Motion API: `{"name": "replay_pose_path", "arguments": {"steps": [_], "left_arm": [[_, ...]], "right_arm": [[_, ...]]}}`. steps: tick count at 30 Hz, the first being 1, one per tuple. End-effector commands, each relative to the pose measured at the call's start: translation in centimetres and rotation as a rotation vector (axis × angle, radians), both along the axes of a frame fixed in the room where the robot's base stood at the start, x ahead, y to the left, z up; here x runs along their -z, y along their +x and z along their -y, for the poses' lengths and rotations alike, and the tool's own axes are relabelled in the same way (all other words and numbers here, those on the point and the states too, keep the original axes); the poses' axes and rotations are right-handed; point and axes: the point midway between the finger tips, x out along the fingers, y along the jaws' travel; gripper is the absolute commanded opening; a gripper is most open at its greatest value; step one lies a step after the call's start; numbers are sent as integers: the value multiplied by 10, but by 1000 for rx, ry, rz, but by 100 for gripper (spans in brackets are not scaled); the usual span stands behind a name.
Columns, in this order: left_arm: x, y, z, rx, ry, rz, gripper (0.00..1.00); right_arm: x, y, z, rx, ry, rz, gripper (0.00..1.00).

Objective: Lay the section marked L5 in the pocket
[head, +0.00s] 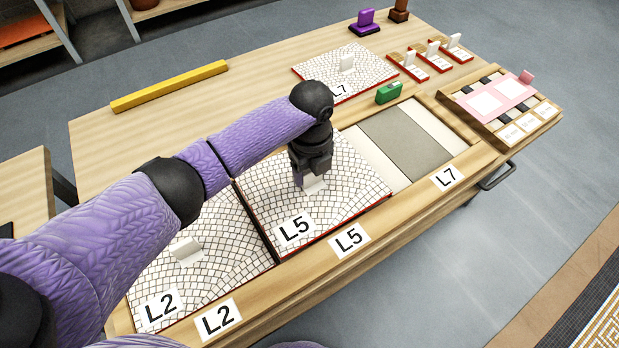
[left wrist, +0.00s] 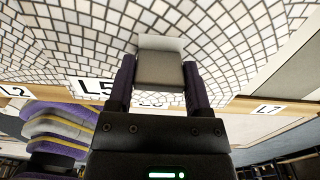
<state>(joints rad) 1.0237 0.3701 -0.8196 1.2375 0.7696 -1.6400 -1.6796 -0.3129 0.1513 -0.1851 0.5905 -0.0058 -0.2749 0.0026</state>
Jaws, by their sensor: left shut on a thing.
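The mosaic section marked L5 (head: 345,205) lies over the middle pocket of the wooden tray (head: 402,215), beside the L2 section. Its front edge shows a red rim behind the tray's L5 label (head: 349,240). Whether it is fully down in the pocket, I cannot tell. My left gripper (head: 313,178) points down at its middle and is shut on its white handle; the handle (left wrist: 161,43) also shows between the fingers in the left wrist view. My right gripper is not in view.
The L2 section (head: 215,235) lies in the left pocket. The L7 pocket (head: 405,145) is uncovered at the right. The L7 section (head: 372,72) lies behind, near a green block (head: 389,93). A yellow bar (head: 170,87) lies at the back left, and a sample rack (head: 500,105) stands right.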

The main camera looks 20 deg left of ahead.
Motion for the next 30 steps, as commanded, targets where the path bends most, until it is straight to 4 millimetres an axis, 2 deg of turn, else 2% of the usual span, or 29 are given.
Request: {"name": "replay_pose_path", "arguments": {"steps": [1,3,8,9,13,23,26,30], "left_arm": [[16,0,0,0,0,-5,0],[24,0,0,0,0,-2,0],[20,0,0,0,-1,1,0],[20,0,0,0,1,-1,70],[20,0,0,0,0,0,98],[13,0,0,0,0,3,100],[-3,0,0,-1,0,5,100],[-41,1,0,-1,0,10,100]], "right_arm": [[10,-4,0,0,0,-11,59],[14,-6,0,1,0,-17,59],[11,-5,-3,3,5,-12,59],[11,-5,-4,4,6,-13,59],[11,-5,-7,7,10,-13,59],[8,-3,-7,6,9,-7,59],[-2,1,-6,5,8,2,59],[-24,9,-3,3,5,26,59]]}}
